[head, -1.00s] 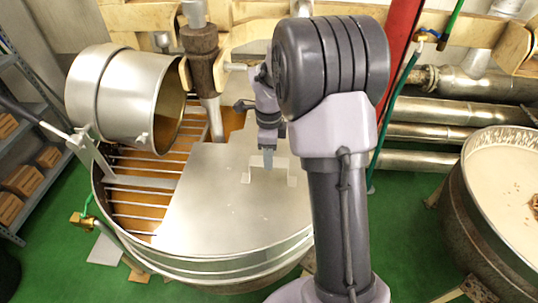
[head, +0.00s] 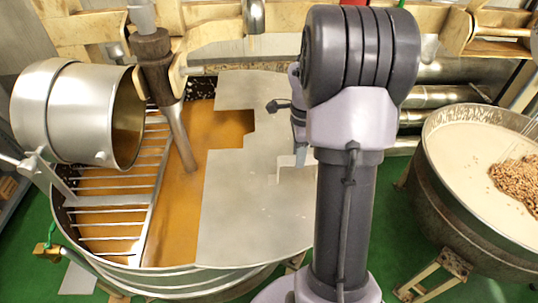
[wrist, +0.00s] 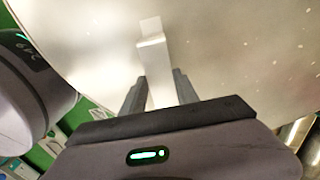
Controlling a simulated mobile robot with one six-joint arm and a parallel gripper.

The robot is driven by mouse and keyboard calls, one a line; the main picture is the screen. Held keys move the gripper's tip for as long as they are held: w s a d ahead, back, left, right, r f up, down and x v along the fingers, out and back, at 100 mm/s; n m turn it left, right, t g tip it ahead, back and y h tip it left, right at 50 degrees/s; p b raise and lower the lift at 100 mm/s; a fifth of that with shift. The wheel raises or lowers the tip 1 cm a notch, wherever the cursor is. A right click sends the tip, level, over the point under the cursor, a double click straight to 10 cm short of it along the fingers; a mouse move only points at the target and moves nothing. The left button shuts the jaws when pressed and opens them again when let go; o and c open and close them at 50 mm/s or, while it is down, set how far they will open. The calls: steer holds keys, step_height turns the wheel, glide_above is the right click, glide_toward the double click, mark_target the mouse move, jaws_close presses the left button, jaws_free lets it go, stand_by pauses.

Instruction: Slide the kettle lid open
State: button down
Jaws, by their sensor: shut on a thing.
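The large round metal kettle (head: 185,277) stands left of centre in the head view. Its flat grey lid (head: 245,215) covers the right part of the top. Left of the lid, orange-brown contents (head: 180,215) show in the opening, partly under a bar grate. A pale bracket-shaped handle (head: 291,172) stands on the lid, partly hidden by my arm. In the wrist view the handle (wrist: 152,62) runs between the two dark fingers of my gripper (wrist: 158,88), which is shut on it. The lid (wrist: 225,50) fills most of that view.
A metal drum (head: 65,115) and a thick mixer shaft (head: 178,135) stand over the kettle's left and back. A second kettle (head: 455,215) with white mass and nuts stands at the right. Green floor (head: 410,245) lies between the kettles.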

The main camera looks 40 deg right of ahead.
steer(key=s+d, duration=0.4)
steer(key=d, duration=0.2)
steer(key=shift+s+d, duration=0.2)
steer(key=shift+d, duration=0.1)
steer(key=c, duration=0.9)
jaws_free()
steer(key=shift+a, duration=0.1)
steer(key=shift+r, duration=0.15)
step_height(320, 180, up, 17)
steer(key=p, duration=0.4)
steer(key=shift+r, duration=0.1)
